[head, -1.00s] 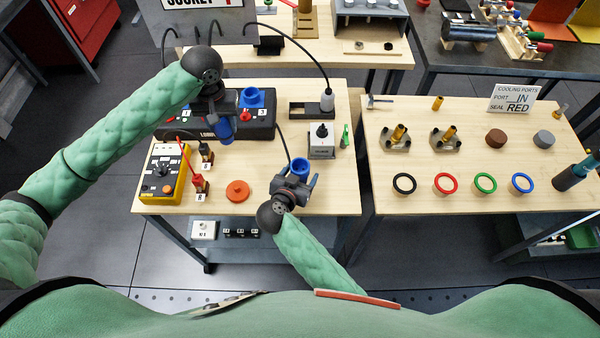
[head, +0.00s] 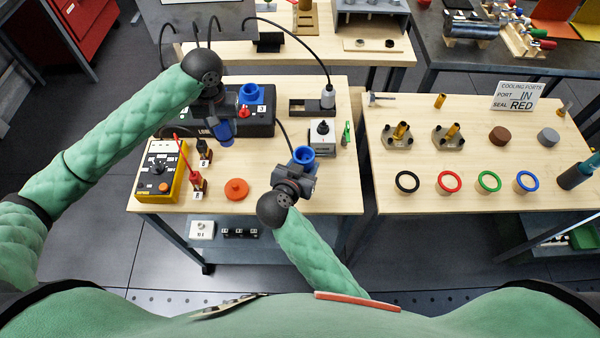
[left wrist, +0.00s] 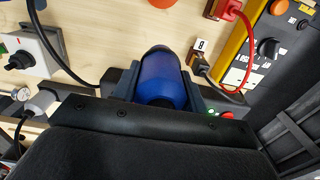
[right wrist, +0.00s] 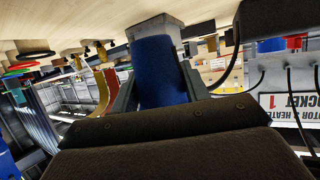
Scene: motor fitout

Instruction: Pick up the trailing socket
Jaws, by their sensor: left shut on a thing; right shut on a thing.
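The trailing socket (head: 304,156) is a blue cylinder with an open round mouth, at the front right of the left bench. A black cable runs down toward it. My right gripper (head: 299,174) is shut on it; it fills the space between the fingers in the right wrist view (right wrist: 160,75). My left gripper (head: 217,112) is shut on another blue cylinder, seemingly a plug (head: 222,132), above the bench in front of the black box. That plug also shows between the fingers in the left wrist view (left wrist: 162,80). The fingers hide parts of both pieces.
The black box (head: 262,124) carries a blue fixed socket (head: 252,92). A yellow meter (head: 160,172) with red and black leads stands at left, near an orange disc (head: 237,189). A grey switch box (head: 322,138) stands behind the trailing socket. The right bench holds coloured rings.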

